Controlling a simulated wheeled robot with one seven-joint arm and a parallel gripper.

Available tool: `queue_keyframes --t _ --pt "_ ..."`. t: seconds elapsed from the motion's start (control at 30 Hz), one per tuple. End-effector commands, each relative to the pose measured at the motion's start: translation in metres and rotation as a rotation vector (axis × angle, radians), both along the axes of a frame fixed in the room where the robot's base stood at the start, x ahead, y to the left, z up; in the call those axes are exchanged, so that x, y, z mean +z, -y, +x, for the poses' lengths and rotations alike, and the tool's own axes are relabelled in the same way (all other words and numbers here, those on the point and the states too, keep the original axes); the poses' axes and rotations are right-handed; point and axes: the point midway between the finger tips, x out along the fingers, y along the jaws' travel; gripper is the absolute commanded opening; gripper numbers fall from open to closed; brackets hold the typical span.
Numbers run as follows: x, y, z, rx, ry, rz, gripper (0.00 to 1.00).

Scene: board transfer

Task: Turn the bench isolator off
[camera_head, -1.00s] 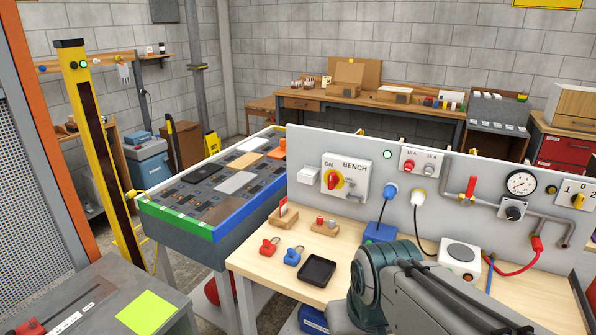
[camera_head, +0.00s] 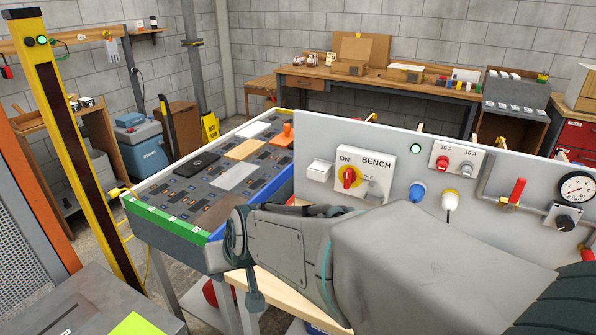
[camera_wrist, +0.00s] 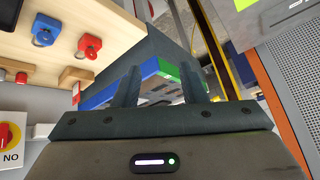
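The bench isolator (camera_head: 350,176) is a pale box on the upright grey panel, marked ON, BENCH and OFF. Its red handle (camera_head: 349,178) sits on a yellow disc and looks about upright; a grey part partly covers the OFF side. In the wrist view the isolator (camera_wrist: 9,150) is cut off at the left edge, upside down. My gripper (camera_wrist: 162,80) shows two fingers apart with nothing between them. It is out to one side of the isolator, not touching it. In the head view my arm crosses in front of the panel's lower part.
In the wrist view, a blue padlock (camera_wrist: 46,30) and a red padlock (camera_wrist: 89,45) lie on the wooden bench (camera_wrist: 120,30). The board table (camera_head: 165,228) stands left of the panel. A yellow post (camera_head: 70,130) stands farther left. My arm hides most of the bench top in the head view.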

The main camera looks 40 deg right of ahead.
Motion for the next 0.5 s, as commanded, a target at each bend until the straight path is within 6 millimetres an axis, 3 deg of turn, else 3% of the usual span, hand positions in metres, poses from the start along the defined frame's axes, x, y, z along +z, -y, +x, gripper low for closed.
queue_keyframes --t 0.1,0.23,0.37,0.5 --pt "-0.011 0.025 0.043 -0.118 0.155 0.011 0.38" --pt "-0.015 0.070 0.078 -0.278 0.318 -0.028 0.38" --pt "-0.019 0.125 0.096 -0.458 0.462 -0.121 0.38" --pt "-0.021 0.187 0.094 -0.651 0.591 -0.282 0.38"
